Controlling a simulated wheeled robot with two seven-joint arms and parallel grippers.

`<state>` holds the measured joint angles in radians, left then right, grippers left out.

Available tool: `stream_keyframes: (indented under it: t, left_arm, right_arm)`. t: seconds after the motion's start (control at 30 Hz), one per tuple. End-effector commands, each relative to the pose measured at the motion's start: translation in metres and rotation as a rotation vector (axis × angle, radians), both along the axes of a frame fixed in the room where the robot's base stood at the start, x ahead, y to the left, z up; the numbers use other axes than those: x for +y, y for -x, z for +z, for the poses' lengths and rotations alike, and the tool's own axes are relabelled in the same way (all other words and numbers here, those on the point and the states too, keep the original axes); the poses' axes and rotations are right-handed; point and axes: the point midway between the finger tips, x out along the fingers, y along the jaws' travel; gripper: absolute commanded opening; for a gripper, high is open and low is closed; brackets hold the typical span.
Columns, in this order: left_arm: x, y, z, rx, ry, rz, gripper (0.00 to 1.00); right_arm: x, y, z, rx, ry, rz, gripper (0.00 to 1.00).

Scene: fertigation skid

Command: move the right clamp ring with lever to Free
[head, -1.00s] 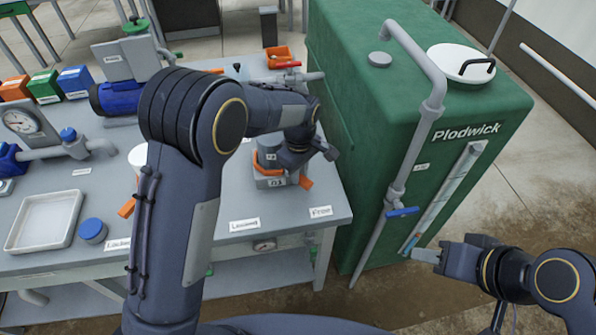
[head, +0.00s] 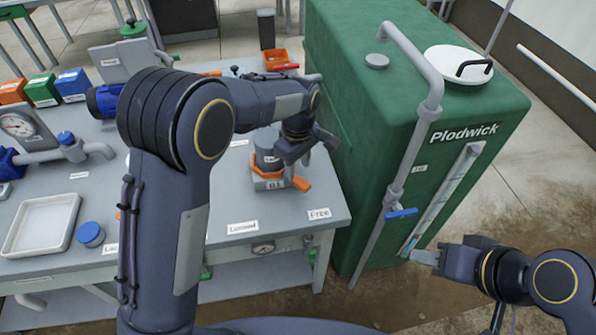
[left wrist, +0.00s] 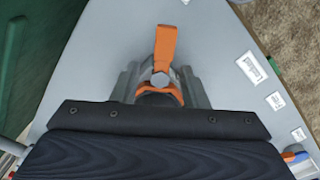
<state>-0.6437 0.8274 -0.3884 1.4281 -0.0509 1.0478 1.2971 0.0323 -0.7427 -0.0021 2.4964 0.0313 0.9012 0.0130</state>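The right clamp ring (head: 258,182) is an orange band around a grey fitting (head: 266,160) near the table's right end. Its orange lever (head: 301,184) sticks out to the right, on the side of the Free label (head: 319,214) and away from the Locked label (head: 242,227). In the left wrist view the lever (left wrist: 165,48) points up the picture from its round pivot. My left gripper (head: 308,146) is open just above and behind the lever, apart from it as far as I can see. My right gripper (head: 425,256) is by the green tank; its finger gap is unclear.
The green tank (head: 350,130) stands close to the table's right side, with a pipe and blue valve handle (head: 401,213). An orange bin (head: 277,59) is at the back. A white tray (head: 42,225) and blue cap (head: 90,233) are left. My left arm hides the table's middle.

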Motion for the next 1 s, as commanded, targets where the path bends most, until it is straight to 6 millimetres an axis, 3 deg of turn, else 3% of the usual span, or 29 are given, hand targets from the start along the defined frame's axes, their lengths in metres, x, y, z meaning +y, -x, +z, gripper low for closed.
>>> stream_keyframes:
  t: [0.1, 0.3, 0.83, 1.0]
  left_arm:
    - [0.000, -0.001, 0.021, -0.004, 0.002, 0.001, 0.40]
    - [0.000, 0.000, 0.040, -0.001, 0.001, 0.000, 0.40]
    - [0.001, 0.000, 0.042, 0.000, 0.002, 0.000, 0.40]
    - [0.028, 0.012, 0.060, -0.005, 0.068, -0.031, 0.40]
  right_arm:
    - [0.000, 0.000, -0.001, 0.000, 0.000, 0.000, 0.38]
    - [0.000, 0.000, -0.001, 0.000, 0.000, 0.000, 0.38]
    - [0.000, 0.000, -0.001, 0.000, 0.000, 0.000, 0.38]
    - [0.000, 0.000, 0.000, 0.000, 0.000, 0.000, 0.38]
